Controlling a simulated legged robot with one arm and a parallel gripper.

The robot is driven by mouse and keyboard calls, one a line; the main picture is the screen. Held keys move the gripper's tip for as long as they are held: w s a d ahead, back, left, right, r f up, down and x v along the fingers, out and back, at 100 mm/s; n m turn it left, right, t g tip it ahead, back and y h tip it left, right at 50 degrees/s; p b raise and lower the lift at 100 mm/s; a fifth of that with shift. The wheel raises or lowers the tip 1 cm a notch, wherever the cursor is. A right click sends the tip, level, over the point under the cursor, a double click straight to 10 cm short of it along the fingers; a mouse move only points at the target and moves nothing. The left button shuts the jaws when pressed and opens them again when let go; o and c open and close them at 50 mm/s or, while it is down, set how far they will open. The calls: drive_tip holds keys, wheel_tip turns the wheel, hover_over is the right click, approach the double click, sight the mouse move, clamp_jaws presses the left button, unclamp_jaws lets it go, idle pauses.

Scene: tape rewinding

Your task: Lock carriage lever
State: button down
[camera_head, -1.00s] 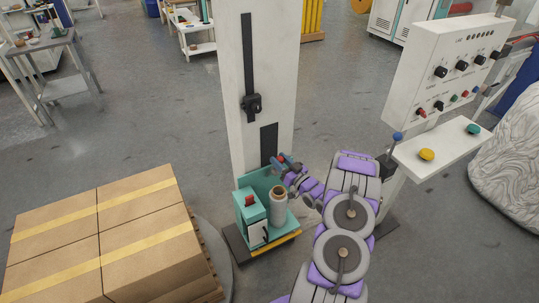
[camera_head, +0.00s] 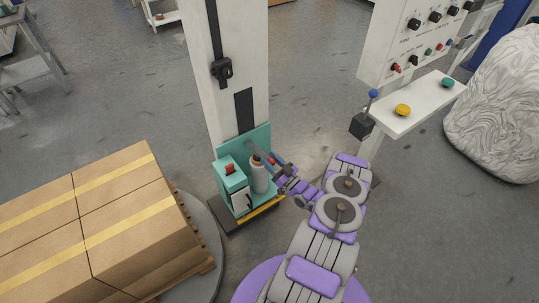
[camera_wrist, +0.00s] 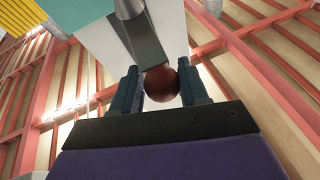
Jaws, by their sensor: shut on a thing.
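The teal carriage (camera_head: 231,185) sits low on the front of the white mast (camera_head: 232,70). Its grey lever (camera_head: 254,149) shows above the film roll in the head view. In the wrist view the lever (camera_wrist: 142,42) runs up and away from a dark red ball knob (camera_wrist: 162,84). The knob sits between the two fingers of my gripper (camera_wrist: 165,88), which are shut on it. In the head view my gripper (camera_head: 271,159) reaches the carriage from the right. Its fingertips are small there and partly hide the knob.
A film roll (camera_head: 259,179) and a red button (camera_head: 230,169) are on the carriage. A control panel (camera_head: 415,45) with a shelf stands at the right. Taped boxes (camera_head: 95,220) sit on a pallet at the lower left.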

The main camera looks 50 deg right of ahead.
drive_tip(key=shift+s+a+f+n+t+y+b, duration=0.15)
drive_tip(key=shift+f+t+b, duration=0.15)
drive_tip(key=shift+f, duration=0.3)
drive_tip(key=shift+f+n+t+y+b, duration=0.1)
drive_tip(key=shift+f+t+b, duration=0.05)
drive_tip(key=shift+f+t, duration=0.35)
drive_tip(key=shift+s+a+f+n+t+y+b, duration=0.15)
drive_tip(key=shift+f+t+b, duration=0.15)
drive_tip(key=shift+f, duration=0.35)
drive_tip(key=shift+w, duration=0.1)
drive_tip(key=c, duration=0.7)
unclamp_jaws()
drive_tip(key=shift+c, duration=0.2)
drive_tip(key=s, duration=0.5)
drive_tip(key=s+f+b, duration=0.1)
drive_tip(key=s, duration=0.8)
drive_tip(key=shift+s+d+f, duration=0.15)
drive_tip(key=shift+s+f, duration=0.15)
